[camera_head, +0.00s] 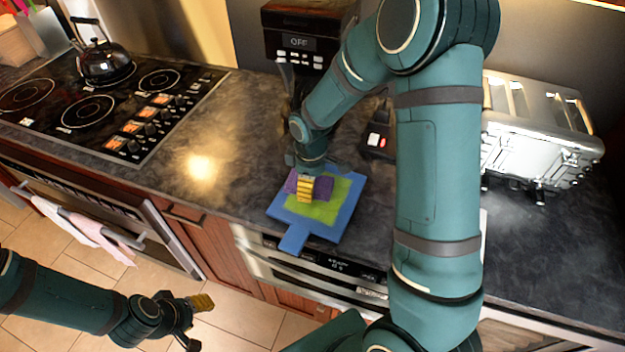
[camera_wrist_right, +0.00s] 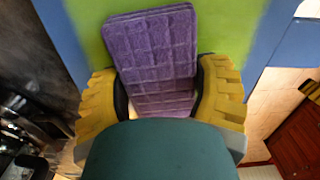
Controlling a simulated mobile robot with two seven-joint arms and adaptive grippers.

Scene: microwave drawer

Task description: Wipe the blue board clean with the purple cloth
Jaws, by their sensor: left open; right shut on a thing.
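The blue board (camera_head: 344,223) lies on the dark counter near its front edge, with its handle pointing toward the front. A green patch (camera_head: 322,212) covers much of its middle. My right gripper (camera_head: 306,190) is over the board, shut on the purple cloth (camera_head: 323,187). In the right wrist view the purple cloth (camera_wrist_right: 155,55) sits between the yellow fingers (camera_wrist_right: 160,95), against the green area; whether it presses on the board I cannot tell. My left gripper (camera_head: 197,322) is open and empty, low over the floor in front of the counter.
A stove (camera_head: 140,90) with a black kettle (camera_head: 106,64) stands at the left. Pink and white towels (camera_head: 85,228) hang on the oven handle. The counter left of the board is clear.

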